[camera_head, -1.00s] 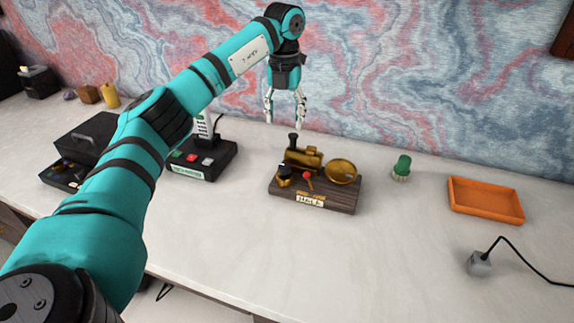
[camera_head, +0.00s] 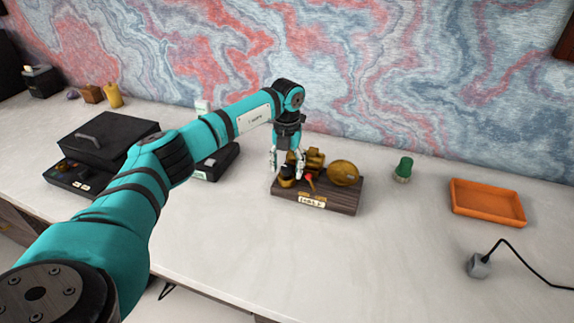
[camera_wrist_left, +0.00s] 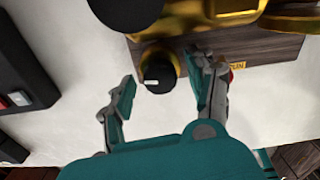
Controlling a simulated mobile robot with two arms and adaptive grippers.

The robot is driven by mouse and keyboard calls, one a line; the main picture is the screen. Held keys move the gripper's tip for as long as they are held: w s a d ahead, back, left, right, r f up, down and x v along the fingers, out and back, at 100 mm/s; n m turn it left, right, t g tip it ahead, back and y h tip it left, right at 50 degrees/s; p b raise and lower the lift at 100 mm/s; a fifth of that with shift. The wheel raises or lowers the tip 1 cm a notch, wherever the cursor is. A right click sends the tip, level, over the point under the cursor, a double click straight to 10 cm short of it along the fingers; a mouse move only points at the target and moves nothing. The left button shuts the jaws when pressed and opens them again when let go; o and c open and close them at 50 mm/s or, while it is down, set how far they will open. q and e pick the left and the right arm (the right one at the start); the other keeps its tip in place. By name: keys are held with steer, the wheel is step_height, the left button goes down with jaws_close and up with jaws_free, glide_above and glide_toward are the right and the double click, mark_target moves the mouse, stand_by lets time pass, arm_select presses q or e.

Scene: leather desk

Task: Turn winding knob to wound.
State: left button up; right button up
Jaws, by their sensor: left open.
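The winding knob (camera_head: 286,181) is black and gold and sits at the left front of a brass device on a dark wooden base (camera_head: 330,199). In the left wrist view the knob (camera_wrist_left: 157,72) shows a black top with a short white mark on a brass body. My left gripper (camera_head: 286,174) is over the device's left end, pointing down. In the wrist view my left gripper (camera_wrist_left: 164,82) is open, with one finger on each side of the knob; I cannot tell whether either finger touches it. My right gripper is not in view.
A red-tipped lever (camera_head: 309,178) and a round brass part (camera_head: 343,173) are right of the knob. A black box with buttons (camera_head: 216,162) stands left, partly behind my arm. A green-topped object (camera_head: 403,168) and an orange tray (camera_head: 487,202) lie right.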

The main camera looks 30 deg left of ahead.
arm_select(q)
steer(key=c, duration=1.1)
steer(key=shift+c, duration=0.2)
